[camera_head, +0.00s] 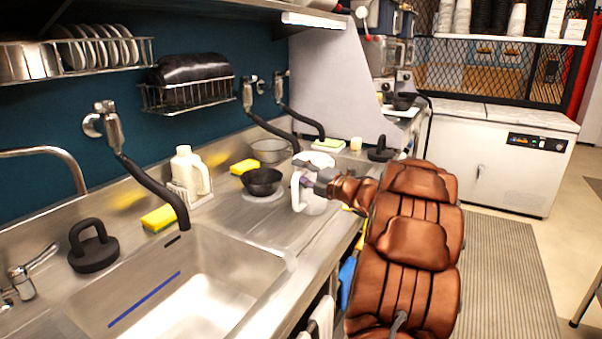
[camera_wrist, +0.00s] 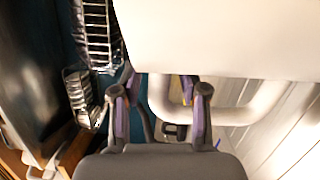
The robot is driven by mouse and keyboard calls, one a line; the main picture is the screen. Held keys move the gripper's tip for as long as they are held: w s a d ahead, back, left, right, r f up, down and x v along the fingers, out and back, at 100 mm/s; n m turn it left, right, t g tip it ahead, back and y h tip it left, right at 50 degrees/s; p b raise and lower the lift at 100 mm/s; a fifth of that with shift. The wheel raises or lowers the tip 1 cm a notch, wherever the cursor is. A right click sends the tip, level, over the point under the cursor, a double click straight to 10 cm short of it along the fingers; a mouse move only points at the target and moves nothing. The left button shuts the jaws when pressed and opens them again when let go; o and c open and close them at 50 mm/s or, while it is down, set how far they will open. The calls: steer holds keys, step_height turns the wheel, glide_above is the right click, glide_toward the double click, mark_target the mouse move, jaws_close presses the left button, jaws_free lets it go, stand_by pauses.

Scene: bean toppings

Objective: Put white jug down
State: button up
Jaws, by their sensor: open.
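The white jug (camera_head: 314,203) is upright at the counter's front edge, right of the black bowl; whether its base touches the counter is hard to tell. My gripper (camera_head: 308,180) is at the jug, partly covering it, with my brown arm reaching in from the right. In the wrist view, my gripper (camera_wrist: 160,88) has its two purple-padded fingers apart. The white jug (camera_wrist: 220,38) fills the top there, and its looped handle passes behind and beside the right finger. The fingers are not closed on the handle.
A black bowl (camera_head: 262,182) and a metal bowl (camera_head: 270,150) are left of the jug. A white bottle (camera_head: 188,174) and a yellow sponge (camera_head: 159,218) stand further left, behind the sink (camera_head: 190,290). Black hoses hang from the wall. A black weight-like object (camera_head: 381,150) lies behind.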

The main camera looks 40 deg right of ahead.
steer(key=shift+r, duration=0.1)
steer(key=s+d+b, duration=0.1)
steer(key=s, duration=1.1)
steer(key=shift+f+b, duration=0.3)
steer(key=shift+b, duration=0.1)
stand_by(0.4)
